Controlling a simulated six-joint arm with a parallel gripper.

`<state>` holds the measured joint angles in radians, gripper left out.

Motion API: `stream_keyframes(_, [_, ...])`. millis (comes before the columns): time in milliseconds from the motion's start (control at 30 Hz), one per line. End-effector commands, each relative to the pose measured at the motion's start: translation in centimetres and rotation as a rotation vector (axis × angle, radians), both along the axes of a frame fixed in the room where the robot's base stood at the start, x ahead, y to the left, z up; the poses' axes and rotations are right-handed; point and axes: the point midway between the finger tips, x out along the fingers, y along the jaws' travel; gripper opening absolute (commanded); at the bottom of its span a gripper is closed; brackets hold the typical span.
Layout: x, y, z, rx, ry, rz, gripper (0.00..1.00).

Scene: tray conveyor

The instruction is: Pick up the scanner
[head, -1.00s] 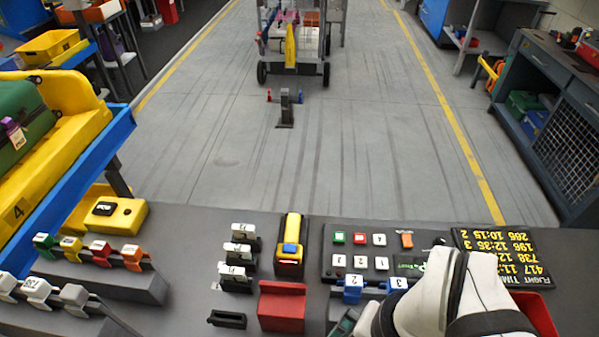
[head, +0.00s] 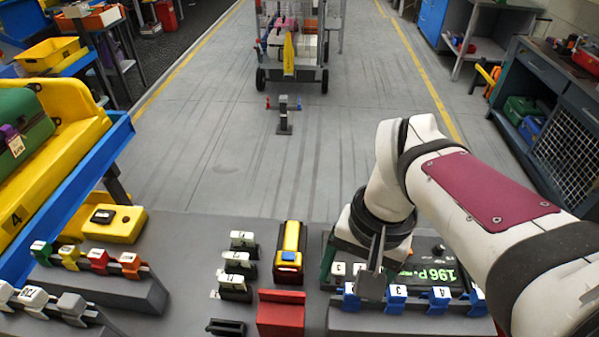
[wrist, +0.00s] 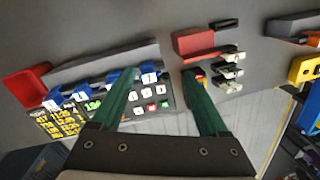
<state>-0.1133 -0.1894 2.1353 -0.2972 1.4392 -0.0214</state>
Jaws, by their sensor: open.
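A yellow handheld device with a blue button and dark edges (head: 289,255), which looks like the scanner, lies on the grey counter behind a red block. In the wrist view only a small yellow part of it (wrist: 200,79) shows, beside the right finger, which hides the rest. My gripper (head: 350,268) is over the button panel, to the right of the scanner in the head view. Its two green fingers (wrist: 160,80) are apart in the wrist view, with nothing held between them.
A red block (head: 281,313) stands close in front of the scanner. Several tagged black blocks (head: 237,264) stand to its left. A panel with blue tagged switches (head: 396,297) is at right. A yellow box (head: 118,222) and a blue-edged conveyor (head: 70,190) are at left.

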Motion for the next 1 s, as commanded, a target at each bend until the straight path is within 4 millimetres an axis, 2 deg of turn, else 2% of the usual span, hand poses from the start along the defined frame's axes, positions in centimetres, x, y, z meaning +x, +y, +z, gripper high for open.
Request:
stream_keyframes(33, [4.3,1.6,0.3,-0.018,0.003,0.064,0.78])
stream_keyframes(100, [9.8,4.1,0.1,-0.044,-0.008,0.147,0.78])
stream_keyframes(200, [15.7,7.9,-1.4,-0.075,-0.024,0.242,0.78])
stream_keyframes(300, [18.8,10.6,-2.9,-0.094,-0.036,0.298,0.78])
stream_keyframes(433, [20.1,11.8,-4.5,-0.102,-0.043,0.322,0.78])
stream_keyframes(700, [20.0,11.6,-11.9,-0.101,-0.041,0.322,0.78])
stream_keyframes(900, [20.2,11.5,-14.7,-0.101,-0.043,0.319,0.78])
stream_keyframes(1000, [20.4,11.0,-16.7,-0.101,-0.043,0.319,0.78])
